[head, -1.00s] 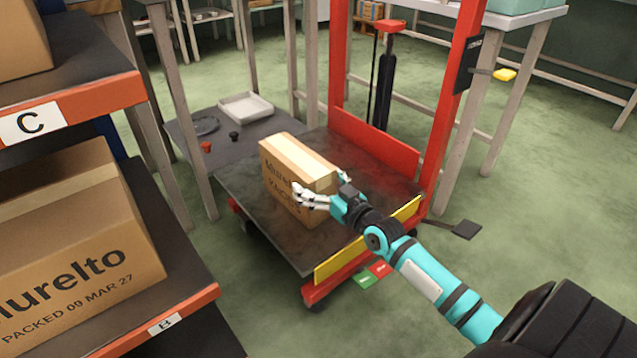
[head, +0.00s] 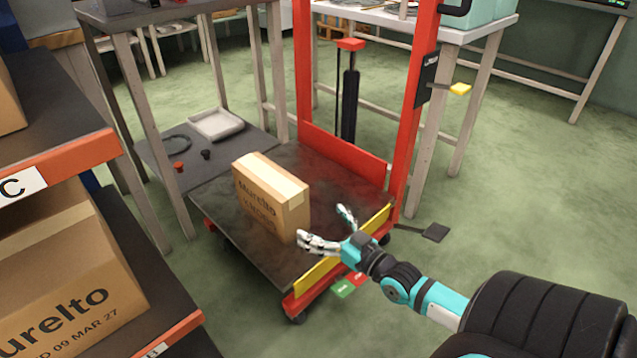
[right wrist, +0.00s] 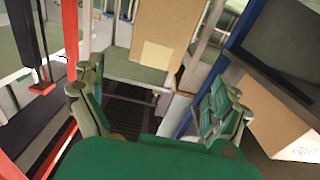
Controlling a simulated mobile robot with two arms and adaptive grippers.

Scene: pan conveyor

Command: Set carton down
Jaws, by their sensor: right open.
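The carton (head: 270,197), brown with a pale tape strip and dark print, stands upright on the dark platform (head: 228,211) of the red lift cart. My right gripper (head: 322,226) is open at the carton's near right end, its fingers spread and empty. One fingertip appears close to the carton's lower corner; I cannot tell whether it touches. In the right wrist view the carton (right wrist: 172,25) is ahead, beyond the spread fingers (right wrist: 157,102). My left gripper is not in view.
Shelves with orange edges (head: 75,162) stand at the left, holding another large carton (head: 60,280). The cart has red uprights (head: 405,130) and a yellow front edge (head: 343,250). Tables stand behind it. Green floor is free at the right.

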